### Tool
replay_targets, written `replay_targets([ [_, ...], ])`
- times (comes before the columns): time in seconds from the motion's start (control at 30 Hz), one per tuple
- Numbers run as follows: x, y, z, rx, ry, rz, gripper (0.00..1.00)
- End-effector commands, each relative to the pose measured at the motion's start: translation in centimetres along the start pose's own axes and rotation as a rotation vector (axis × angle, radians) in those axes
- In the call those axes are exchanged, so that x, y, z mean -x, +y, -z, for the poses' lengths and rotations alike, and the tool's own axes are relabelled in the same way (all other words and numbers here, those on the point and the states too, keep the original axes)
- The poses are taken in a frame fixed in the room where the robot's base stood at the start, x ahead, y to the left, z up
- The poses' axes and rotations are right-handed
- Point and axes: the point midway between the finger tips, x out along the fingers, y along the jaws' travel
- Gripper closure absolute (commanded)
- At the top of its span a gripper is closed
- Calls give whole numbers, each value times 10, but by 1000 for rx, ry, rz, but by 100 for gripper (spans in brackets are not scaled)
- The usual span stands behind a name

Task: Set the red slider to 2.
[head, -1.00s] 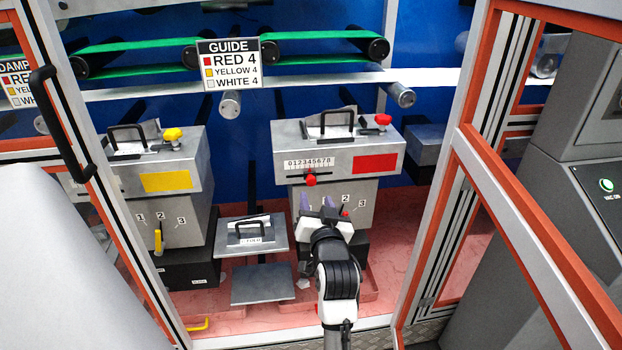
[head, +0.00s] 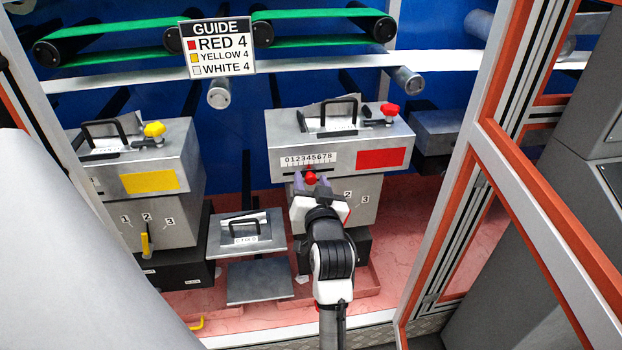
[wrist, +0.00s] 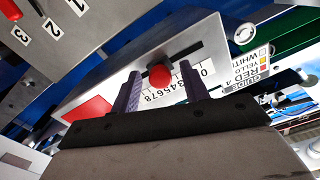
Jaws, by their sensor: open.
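The red slider knob (head: 310,178) sits in the slot under the 0 to 8 scale (head: 308,160) on the front of the right grey box. It stands near the middle, at about 4. My gripper (head: 310,184) is open in front of it, one finger on each side in the picture. In the wrist view the red knob (wrist: 160,75) shows between the two purple fingers, with gaps beside it; I cannot tell how deep it lies between them. The right finger hides part of the scale near 1 and 2.
A grey box with a yellow label (head: 150,181) stands at left. The guide sign (head: 217,48) hangs above. Orange-edged door frames (head: 440,230) flank the opening on the right.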

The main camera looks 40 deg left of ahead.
Motion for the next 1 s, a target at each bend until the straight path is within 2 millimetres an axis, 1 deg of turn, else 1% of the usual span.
replay_targets([
  [0.2,0,0,0,0,0,0,55],
  [0.23,0,0,0,0,0,0,58],
  [0.5,0,0,0,0,0,0,93],
  [0.57,0,0,0,0,0,0,100],
  [0.77,0,0,0,0,0,0,100],
  [1.0,0,-10,-3,0,-2,1,100],
])
